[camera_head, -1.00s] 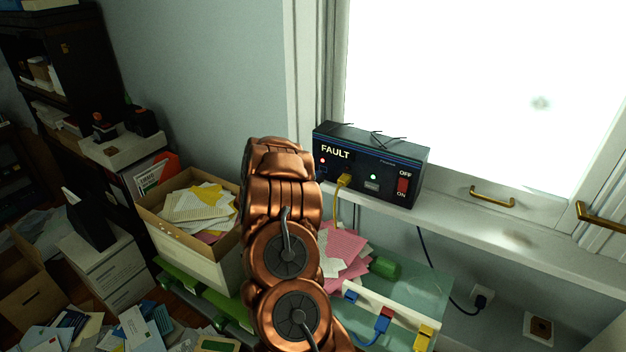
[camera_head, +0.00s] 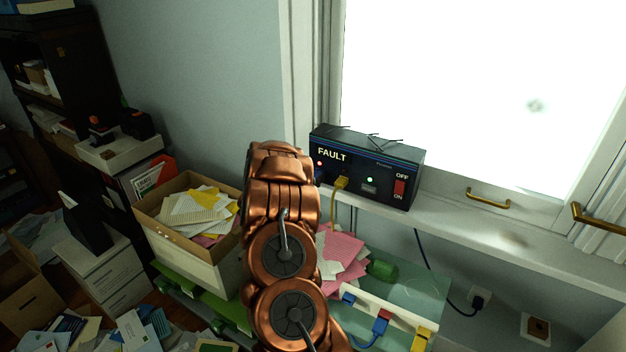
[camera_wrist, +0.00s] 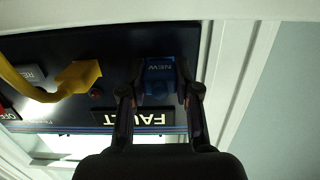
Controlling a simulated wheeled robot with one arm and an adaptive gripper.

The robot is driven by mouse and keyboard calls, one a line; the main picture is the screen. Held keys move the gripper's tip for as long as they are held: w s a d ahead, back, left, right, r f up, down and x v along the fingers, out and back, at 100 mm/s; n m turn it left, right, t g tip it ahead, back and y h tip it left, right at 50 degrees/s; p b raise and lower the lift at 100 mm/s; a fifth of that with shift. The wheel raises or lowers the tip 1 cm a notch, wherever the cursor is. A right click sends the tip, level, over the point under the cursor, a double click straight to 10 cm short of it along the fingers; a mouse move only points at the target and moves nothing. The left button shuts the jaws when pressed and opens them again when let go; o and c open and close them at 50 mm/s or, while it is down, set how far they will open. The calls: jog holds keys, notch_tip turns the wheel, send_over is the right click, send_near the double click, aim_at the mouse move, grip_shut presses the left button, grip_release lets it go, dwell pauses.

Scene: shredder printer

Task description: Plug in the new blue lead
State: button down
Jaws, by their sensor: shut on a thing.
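The black box (camera_head: 385,165) stands on the windowsill with a lit FAULT sign, a red light and a green light. In the wrist view the box front (camera_wrist: 40,50) appears upside down. My gripper (camera_wrist: 158,92) is shut on the blue plug (camera_wrist: 159,75) marked NEW, one finger on each side. The plug is right up against the box front, beside the yellow plug (camera_wrist: 78,77). I cannot tell how deep it sits. The yellow plug (camera_head: 341,182) is in the box. In the head view my arm hides most of the gripper.
A red OFF/ON switch (camera_head: 400,188) is at the box's right end. A carton of papers (camera_head: 180,255) stands left of my arm.

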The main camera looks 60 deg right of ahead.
jog(key=shift+d, duration=0.25)
jog(key=c, duration=0.7)
grip_release()
jog(key=shift+c, duration=0.2)
jog(key=shift+a, duration=0.1)
jog(key=a+r, duration=0.1)
jog(key=a, duration=1)
jog(key=shift+s+a+r, duration=0.2)
jog(key=shift+a+r, duration=0.1)
jog(key=shift+a, duration=0.05)
